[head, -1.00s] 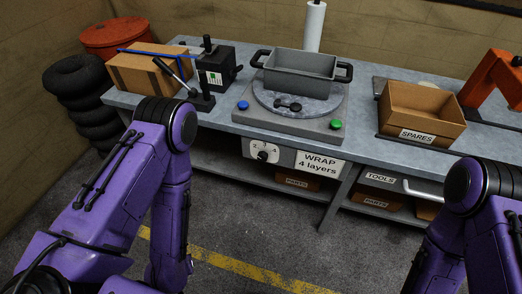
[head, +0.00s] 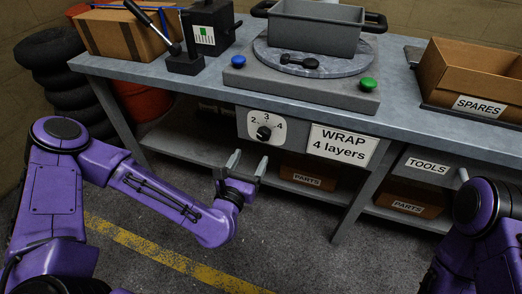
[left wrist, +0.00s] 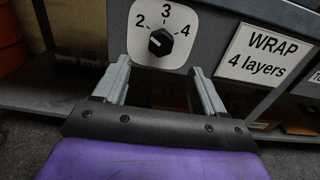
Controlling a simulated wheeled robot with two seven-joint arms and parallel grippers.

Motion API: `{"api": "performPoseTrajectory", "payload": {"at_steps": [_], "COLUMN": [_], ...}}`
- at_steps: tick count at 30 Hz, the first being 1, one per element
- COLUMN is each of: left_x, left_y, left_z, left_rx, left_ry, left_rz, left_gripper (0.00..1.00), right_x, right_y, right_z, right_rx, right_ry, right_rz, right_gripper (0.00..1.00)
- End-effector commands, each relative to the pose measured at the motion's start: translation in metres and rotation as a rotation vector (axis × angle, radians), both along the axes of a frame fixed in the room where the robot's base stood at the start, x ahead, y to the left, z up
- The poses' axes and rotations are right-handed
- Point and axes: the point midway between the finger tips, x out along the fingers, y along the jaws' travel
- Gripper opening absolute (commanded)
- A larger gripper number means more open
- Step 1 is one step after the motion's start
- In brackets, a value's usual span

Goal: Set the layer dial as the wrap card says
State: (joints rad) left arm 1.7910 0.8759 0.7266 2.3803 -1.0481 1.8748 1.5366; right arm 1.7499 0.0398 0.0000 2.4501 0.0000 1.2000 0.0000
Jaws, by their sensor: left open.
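The layer dial is a black knob (head: 264,133) on a white plate marked 2, 3 and 4, on the front of the bench. In the left wrist view the knob (left wrist: 160,42) has a pale mark on its upper-left side, seemingly toward the 2. The wrap card (head: 343,144) right of it reads "WRAP 4 layers"; it also shows in the left wrist view (left wrist: 267,54). My left gripper (head: 247,164) is open and empty, just below and in front of the dial, apart from it. Its fingers (left wrist: 160,70) straddle the space below the knob. My right gripper is out of view.
Above the dial, the bench carries a turntable (head: 262,57) with a grey tray (head: 318,27), a blue button (head: 238,61) and a green button (head: 368,84). A spares box (head: 470,78) stands right. A lower shelf (head: 180,143) lies behind the gripper.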

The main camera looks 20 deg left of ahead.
Motion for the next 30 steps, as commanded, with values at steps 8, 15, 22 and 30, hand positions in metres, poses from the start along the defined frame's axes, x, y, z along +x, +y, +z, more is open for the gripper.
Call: {"api": "performPoseTrajectory", "payload": {"at_steps": [8, 15, 22, 30], "left_x": [0.06, 0.091, 0.094, 0.094], "left_y": [-0.003, -0.004, -0.004, -0.004], "left_z": [0.003, 0.001, 0.001, 0.001], "left_rx": [0.007, 0.007, 0.006, 0.007], "left_ry": [0.002, 0.007, 0.008, 0.008], "left_rz": [-0.002, -0.003, -0.004, -0.004], "left_gripper": [0.7, 0.7, 0.7, 0.14], "right_x": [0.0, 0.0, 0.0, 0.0], "right_y": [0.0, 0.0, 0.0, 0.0], "right_z": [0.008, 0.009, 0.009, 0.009], "right_rx": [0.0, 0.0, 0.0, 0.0], "right_ry": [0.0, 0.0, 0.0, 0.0], "right_rz": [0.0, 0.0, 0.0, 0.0], "right_gripper": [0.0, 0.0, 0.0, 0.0]}}
